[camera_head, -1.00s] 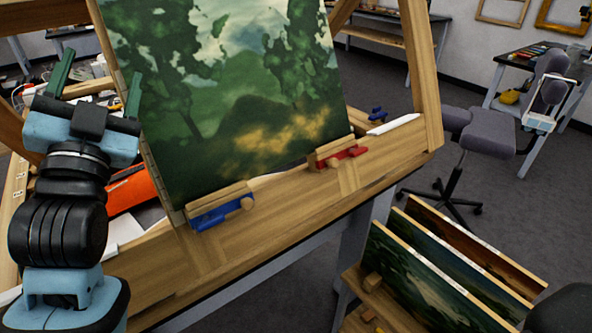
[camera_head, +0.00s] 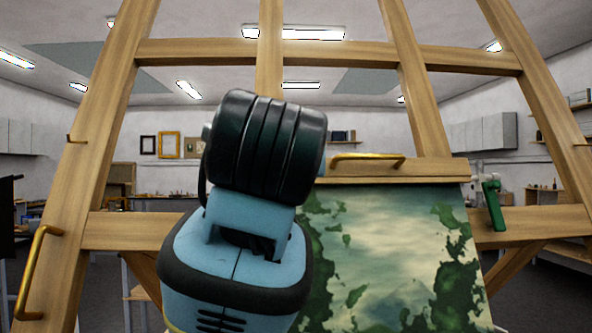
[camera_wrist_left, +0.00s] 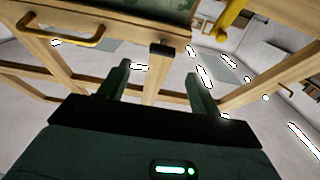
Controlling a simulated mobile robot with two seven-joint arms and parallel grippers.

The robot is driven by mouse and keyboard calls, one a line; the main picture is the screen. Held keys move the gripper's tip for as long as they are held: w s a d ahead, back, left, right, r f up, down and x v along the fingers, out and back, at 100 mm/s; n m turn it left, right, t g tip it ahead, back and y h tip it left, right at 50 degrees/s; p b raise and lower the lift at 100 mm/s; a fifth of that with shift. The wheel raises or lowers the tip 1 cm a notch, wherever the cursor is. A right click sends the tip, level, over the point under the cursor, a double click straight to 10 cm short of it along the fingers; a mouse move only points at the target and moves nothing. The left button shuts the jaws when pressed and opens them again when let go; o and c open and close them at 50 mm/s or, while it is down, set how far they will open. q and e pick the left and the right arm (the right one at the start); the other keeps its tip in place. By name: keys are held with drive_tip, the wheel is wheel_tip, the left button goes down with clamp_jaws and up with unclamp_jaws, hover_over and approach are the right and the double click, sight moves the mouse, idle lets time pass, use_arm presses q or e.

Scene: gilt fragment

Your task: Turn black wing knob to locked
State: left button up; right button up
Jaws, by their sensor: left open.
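In the left wrist view a small black piece (camera_wrist_left: 162,50) sits at the easel's wooden rail, at the end of a post. It may be the black wing knob; its wing shape and lock position cannot be made out. My left gripper (camera_wrist_left: 158,70) is open and empty, its two dark green fingers pointing towards the rail, with the black piece roughly between and beyond their tips. Contact is not visible. In the head view my left arm fills the middle and hides its gripper and the black piece. My right gripper is not in view.
The wooden easel frame (camera_head: 460,62) spans the head view. A painting (camera_head: 390,260) stands right of my arm. Brass handles are on the left leg (camera_head: 35,272) and above the painting (camera_head: 366,157). A green lever-like part (camera_head: 493,205) is at the right crossbar.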

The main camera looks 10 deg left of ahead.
use_arm(q)
drive_tip(key=shift+a+f, duration=0.1)
drive_tip(key=shift+a, duration=0.1)
drive_tip(key=x, duration=0.7)
drive_tip(key=shift+w, duration=0.35)
drive_tip(key=shift+a, duration=0.1)
drive_tip(key=c, duration=1)
